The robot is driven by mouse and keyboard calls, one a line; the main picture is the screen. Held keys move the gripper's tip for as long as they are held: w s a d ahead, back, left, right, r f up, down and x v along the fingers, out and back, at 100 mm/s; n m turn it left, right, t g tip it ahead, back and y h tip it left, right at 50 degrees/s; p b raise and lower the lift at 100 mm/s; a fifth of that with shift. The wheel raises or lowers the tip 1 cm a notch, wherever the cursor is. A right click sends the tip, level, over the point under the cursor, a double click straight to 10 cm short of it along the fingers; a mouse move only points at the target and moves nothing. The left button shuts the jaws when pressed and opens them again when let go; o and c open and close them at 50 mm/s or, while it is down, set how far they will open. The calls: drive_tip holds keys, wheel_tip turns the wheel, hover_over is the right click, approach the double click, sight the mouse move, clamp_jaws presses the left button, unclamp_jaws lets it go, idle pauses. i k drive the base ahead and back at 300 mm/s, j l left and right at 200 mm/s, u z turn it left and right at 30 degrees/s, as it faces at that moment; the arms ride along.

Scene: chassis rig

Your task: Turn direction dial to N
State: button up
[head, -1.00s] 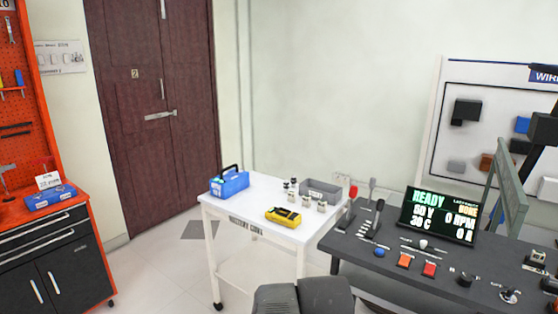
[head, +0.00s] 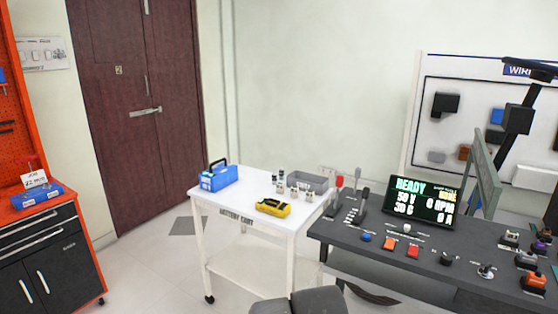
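The dark control bench (head: 400,265) stands at the right in the head view. A black knob (head: 447,258) and a small switch-like control with a pale base (head: 487,270) sit on its front part. Their labels are too small to read, so I cannot tell which is the direction dial or where it points. A display (head: 421,200) on the bench reads READY, with the word NONE in yellow at its right. My gripper is not in view.
A blue button (head: 366,237), orange button (head: 389,243), red button (head: 413,251) and upright levers (head: 360,205) share the bench. A white cart (head: 236,221) with a yellow meter (head: 273,207) stands to its left. Floor is clear between the cart and the red-framed cabinet (head: 50,250).

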sight(445, 259)
drive_tip(key=z, duration=1.35)
drive_tip(key=i+u, duration=0.2)
drive_tip(key=i, duration=1.05)
